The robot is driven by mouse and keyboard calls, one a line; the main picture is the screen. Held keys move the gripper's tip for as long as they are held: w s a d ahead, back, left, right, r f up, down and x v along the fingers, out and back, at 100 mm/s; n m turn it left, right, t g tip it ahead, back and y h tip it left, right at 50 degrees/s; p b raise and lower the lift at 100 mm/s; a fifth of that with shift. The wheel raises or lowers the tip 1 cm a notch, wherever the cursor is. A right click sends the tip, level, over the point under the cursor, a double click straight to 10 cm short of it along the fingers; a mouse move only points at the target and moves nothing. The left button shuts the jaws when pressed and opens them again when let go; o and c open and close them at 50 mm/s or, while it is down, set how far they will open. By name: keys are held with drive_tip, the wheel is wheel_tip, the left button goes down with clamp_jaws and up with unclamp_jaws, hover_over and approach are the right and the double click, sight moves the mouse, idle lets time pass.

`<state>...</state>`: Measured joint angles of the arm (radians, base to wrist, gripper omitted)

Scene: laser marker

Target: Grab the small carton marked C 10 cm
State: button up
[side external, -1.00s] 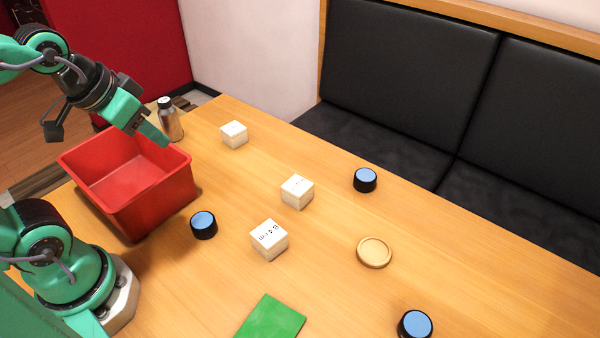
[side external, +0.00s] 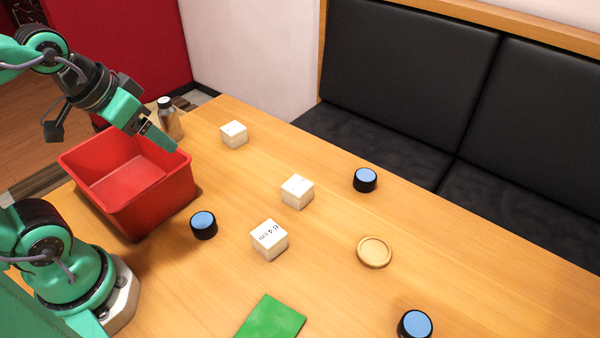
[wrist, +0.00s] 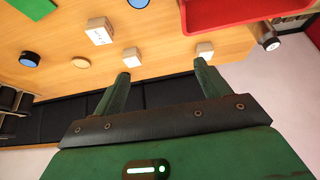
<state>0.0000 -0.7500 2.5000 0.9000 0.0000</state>
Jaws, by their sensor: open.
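Three small white cartons stand on the table. The nearest carton (side external: 269,240) reads "B 4 cm"; it also shows in the wrist view (wrist: 99,32). The middle carton (side external: 297,192) and the far carton (side external: 234,135) have markings too small to read, so I cannot tell which is C. In the wrist view the middle carton (wrist: 131,58) appears by the left fingertip and the far carton (wrist: 204,50) by the right one. My gripper (side external: 172,146) is open and empty, raised above the red bin's right side; its two fingers show apart in the wrist view (wrist: 162,70).
The open red bin (side external: 180,192) stands left of the cartons, with a bottle (side external: 170,122) behind it. Blue-topped black round pieces (side external: 203,224) (side external: 365,180) (side external: 415,324), a gold disc (side external: 374,252) and a green flat block (side external: 271,318) lie around. Black seating (side external: 400,80) borders the table.

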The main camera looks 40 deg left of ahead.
drive_tip(key=m+g, duration=0.1)
drive_tip(key=g, duration=0.4)
hover_over(235, 126)
drive_tip(key=f, duration=1.5)
drive_tip(key=shift+s+d, duration=0.15)
drive_tip(key=shift+d, duration=0.2)
drive_tip(key=shift+a+f+g, duration=0.25)
drive_tip(key=shift+f+g, duration=0.05)
drive_tip(key=shift+f, duration=4.1)
